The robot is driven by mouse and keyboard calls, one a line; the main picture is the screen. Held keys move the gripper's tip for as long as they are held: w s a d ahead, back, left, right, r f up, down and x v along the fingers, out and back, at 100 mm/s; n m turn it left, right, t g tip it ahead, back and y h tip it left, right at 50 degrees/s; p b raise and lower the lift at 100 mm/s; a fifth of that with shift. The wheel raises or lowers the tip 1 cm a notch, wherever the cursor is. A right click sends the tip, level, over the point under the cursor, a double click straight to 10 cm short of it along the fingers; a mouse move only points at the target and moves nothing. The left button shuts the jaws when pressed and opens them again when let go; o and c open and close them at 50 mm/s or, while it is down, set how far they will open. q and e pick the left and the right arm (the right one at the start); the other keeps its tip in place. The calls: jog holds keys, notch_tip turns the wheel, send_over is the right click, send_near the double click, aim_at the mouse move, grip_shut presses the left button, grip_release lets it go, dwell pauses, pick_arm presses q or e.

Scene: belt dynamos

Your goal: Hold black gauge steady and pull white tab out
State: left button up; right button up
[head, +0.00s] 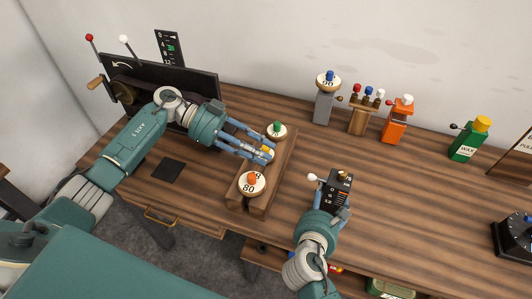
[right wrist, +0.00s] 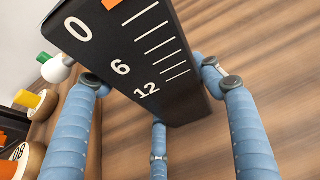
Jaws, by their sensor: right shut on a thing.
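The black gauge (head: 336,192) stands upright on the table right of centre in the head view. In the right wrist view its black face (right wrist: 150,60) carries white marks with 0, 6 and 12, and an orange patch at the top edge. My right gripper (right wrist: 158,100) is shut on it, with blue fingers on both sides. The white tab (head: 311,177) is a small round knob at the gauge's left side; it also shows in the right wrist view (right wrist: 56,71). My left gripper (head: 264,149) is at the wooden stand, around or beside a small yellow-ended piece (head: 267,152); its grip is unclear.
The wooden stand (head: 262,203) carries round discs with green and orange knobs. Several bottles and knobbed holders line the back, including an orange one (head: 397,123) and a green one (head: 465,142). A black dial (head: 514,236) stands far right.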

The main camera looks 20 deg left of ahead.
jog(key=shift+r, duration=0.1)
jog(key=o, duration=1.9)
jog(key=shift+s, duration=0.15)
